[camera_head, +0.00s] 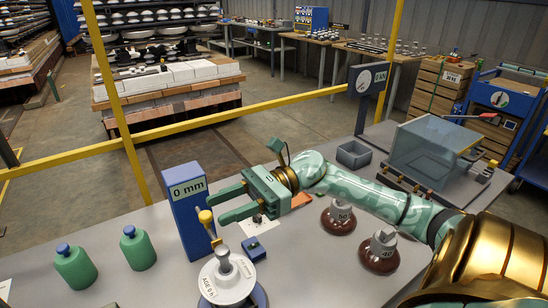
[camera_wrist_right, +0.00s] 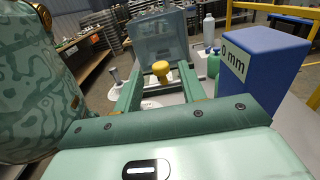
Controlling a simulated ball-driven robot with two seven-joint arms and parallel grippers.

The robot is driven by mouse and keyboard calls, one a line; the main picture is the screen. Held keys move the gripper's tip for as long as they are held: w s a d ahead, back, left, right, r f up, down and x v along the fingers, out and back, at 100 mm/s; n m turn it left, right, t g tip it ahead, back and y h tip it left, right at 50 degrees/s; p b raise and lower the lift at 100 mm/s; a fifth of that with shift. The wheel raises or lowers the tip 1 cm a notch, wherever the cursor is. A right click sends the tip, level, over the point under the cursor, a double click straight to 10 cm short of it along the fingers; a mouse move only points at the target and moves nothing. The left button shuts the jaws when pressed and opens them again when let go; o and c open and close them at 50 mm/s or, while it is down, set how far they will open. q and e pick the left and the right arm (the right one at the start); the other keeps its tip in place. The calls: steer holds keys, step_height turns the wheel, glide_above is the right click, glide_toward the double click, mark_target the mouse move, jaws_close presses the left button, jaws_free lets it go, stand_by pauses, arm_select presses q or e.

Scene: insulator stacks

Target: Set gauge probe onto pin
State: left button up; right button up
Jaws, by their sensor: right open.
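The gauge (camera_head: 187,212) is a blue upright block reading 0 mm; it also shows at the right of the right wrist view (camera_wrist_right: 265,65). The yellow-topped gauge probe (camera_head: 206,217) is in front of it, its stem running down toward the insulator; its yellow knob also shows in the right wrist view (camera_wrist_right: 160,69). The grey pin (camera_head: 223,260) stands on top of a white insulator disc (camera_head: 228,284). My right gripper (camera_head: 216,206) is open, its green fingers on either side of the knob, with no grip visible. My left gripper is not in view.
Two green bottles (camera_head: 137,247) stand at the left. Two brown-based insulators (camera_head: 339,217) stand right of the gripper, near a small blue box (camera_head: 254,249). A clear-walled case (camera_head: 428,151) and a grey bin (camera_head: 354,154) are farther back. A yellow rail crosses behind the table.

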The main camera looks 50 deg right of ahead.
steer(key=v, duration=1.2)
